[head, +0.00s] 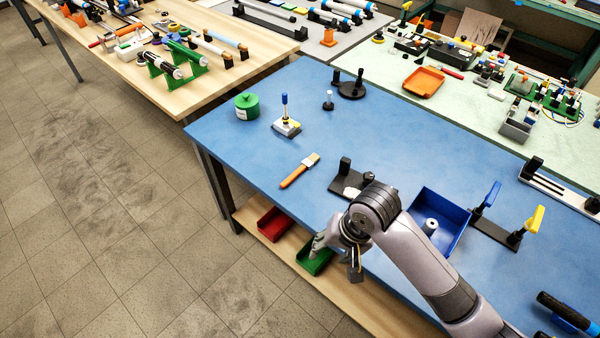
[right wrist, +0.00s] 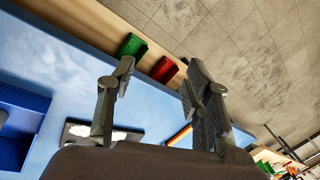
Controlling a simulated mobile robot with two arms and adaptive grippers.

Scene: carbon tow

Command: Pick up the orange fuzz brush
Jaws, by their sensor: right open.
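The orange fuzz brush (head: 296,174) lies flat on the blue table top (head: 235,155), near its front left edge. It has an orange handle and a pale bristle end. My right gripper (head: 336,256) is open and empty, to the right of and below the brush in the head view, at the table's front edge. In the right wrist view, part of the brush (right wrist: 180,137) shows low down, partly hidden behind a finger of the open gripper (right wrist: 161,75). My left gripper is not in view.
A black fixture (head: 345,168) and a blue bin (head: 456,203) stand right of the brush. A grey block with a blue-handled tool (head: 286,127) and a green container (head: 246,106) stand behind it. Red (head: 273,224) and green (head: 311,262) bins sit on the lower shelf. Table around the brush is clear.

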